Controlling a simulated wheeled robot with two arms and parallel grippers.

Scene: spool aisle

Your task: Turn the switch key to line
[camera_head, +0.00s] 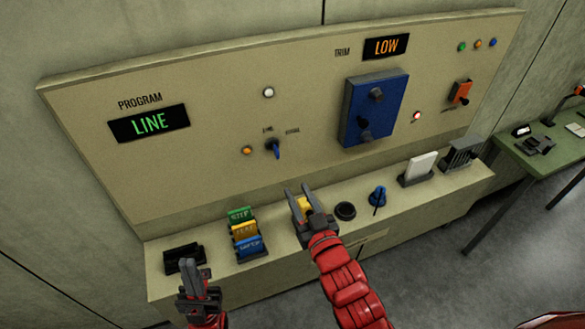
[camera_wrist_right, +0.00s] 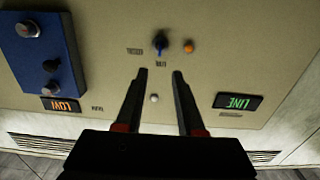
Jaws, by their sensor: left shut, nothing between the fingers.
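The blue switch key (camera_head: 277,149) sits in the upright panel (camera_head: 215,115), below two small labels, the left one reading LINE. It looks roughly upright, but its exact pointing is hard to tell. It also shows upside down in the right wrist view (camera_wrist_right: 160,46), beyond the fingertips. The PROGRAM display (camera_head: 149,123) reads LINE in green. My right gripper (camera_head: 303,192) is open below the key, apart from it, with a yellow item (camera_head: 304,204) seen between or behind its fingers. My left gripper (camera_head: 187,266) is shut and empty at lower left.
The ledge (camera_head: 285,252) holds green, yellow and blue blocks (camera_head: 243,229), a black holder (camera_head: 183,258), a blue knob (camera_head: 377,196) and a white card (camera_head: 420,165). A blue box (camera_head: 373,108) juts from the panel. A green table (camera_head: 535,155) stands at right.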

